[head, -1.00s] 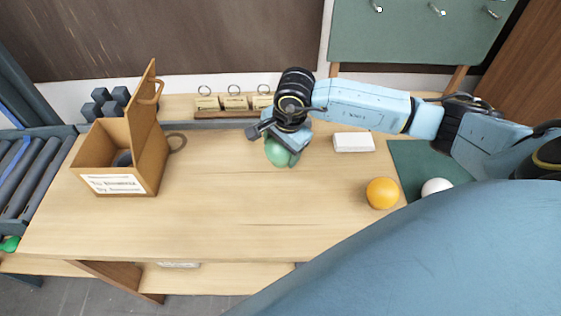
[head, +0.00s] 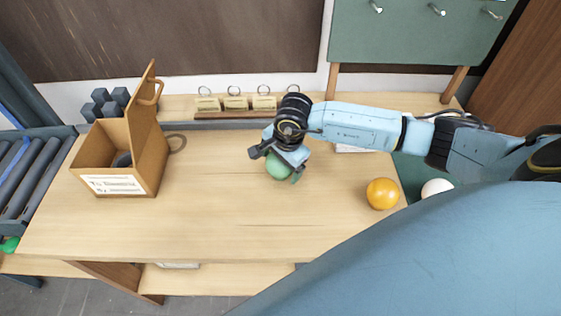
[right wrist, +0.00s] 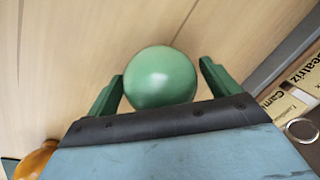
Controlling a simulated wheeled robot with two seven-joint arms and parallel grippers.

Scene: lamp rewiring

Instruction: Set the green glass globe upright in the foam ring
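The green glass globe (right wrist: 160,77) sits between the two green fingers of my right gripper (right wrist: 162,68) in the right wrist view. The fingers flank it closely, with a thin gap seeming to show on the right side. In the head view the globe (head: 279,167) shows just below the gripper (head: 280,160), over the middle of the wooden table. I cannot tell whether it touches the table. I cannot make out the foam ring for sure; a dark rounded thing (head: 123,160) lies in the open wooden box (head: 150,160). My left gripper is out of view.
An orange ball (head: 382,193) sits at the right of the table, and a white ball (head: 437,187) on a dark green mat (head: 407,168). A name-tag rack with rings (head: 236,113) stands at the back. The table's middle front is clear.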

